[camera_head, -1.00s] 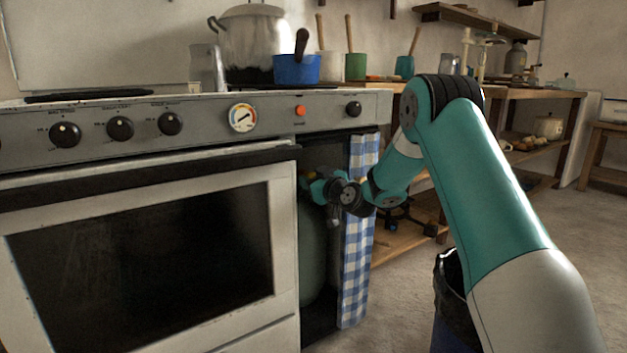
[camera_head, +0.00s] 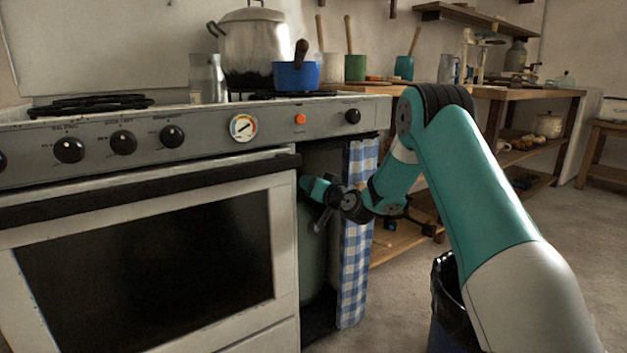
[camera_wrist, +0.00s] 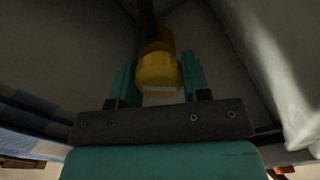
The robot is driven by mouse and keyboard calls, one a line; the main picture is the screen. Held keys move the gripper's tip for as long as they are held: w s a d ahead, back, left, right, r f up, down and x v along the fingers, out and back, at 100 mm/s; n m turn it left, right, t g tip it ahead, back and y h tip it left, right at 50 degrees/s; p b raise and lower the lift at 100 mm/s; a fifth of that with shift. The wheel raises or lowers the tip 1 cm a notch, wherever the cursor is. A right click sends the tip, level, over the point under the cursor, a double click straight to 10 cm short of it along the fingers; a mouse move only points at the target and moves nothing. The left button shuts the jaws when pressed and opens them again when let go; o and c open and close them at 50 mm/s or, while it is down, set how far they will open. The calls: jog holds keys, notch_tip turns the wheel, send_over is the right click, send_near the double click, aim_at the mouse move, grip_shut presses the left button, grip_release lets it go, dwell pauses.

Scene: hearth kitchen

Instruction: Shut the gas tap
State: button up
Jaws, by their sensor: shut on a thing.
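The yellow gas tap knob (camera_wrist: 157,72) sits between the two teal fingers of my gripper (camera_wrist: 160,68) in the wrist view. My gripper is shut on it. A brownish fitting (camera_wrist: 160,45) shows just beyond the knob. In the head view my gripper (camera_head: 312,190) reaches into the dark space beside the oven, at the top of a green gas cylinder (camera_head: 312,255). There the knob is hidden by my gripper and wrist, and I cannot tell how far it is turned.
A blue checked curtain (camera_head: 356,250) hangs just right of the cylinder, close to my wrist. The stove (camera_head: 150,230) stands to the left. A wooden bench (camera_head: 400,238) and a dark bin (camera_head: 447,300) are to the right.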

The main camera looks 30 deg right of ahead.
jog(key=m+p, duration=0.3)
jog(key=m, duration=0.2)
jog(key=shift+d+m+p, duration=0.1)
jog(key=shift+m+p, duration=0.2)
jog(key=shift+f+m+p, duration=0.1)
jog(key=shift+m+p, duration=1.4)
jog(key=shift+m, duration=0.8)
jog(key=o, duration=0.9)
jog(key=shift+o, duration=0.2)
jog(key=shift+s, duration=0.1)
jog(key=s+b, duration=1.1)
jog(key=s, duration=0.6)
jog(key=shift+d, duration=0.3)
jog(key=shift+s, duration=0.1)
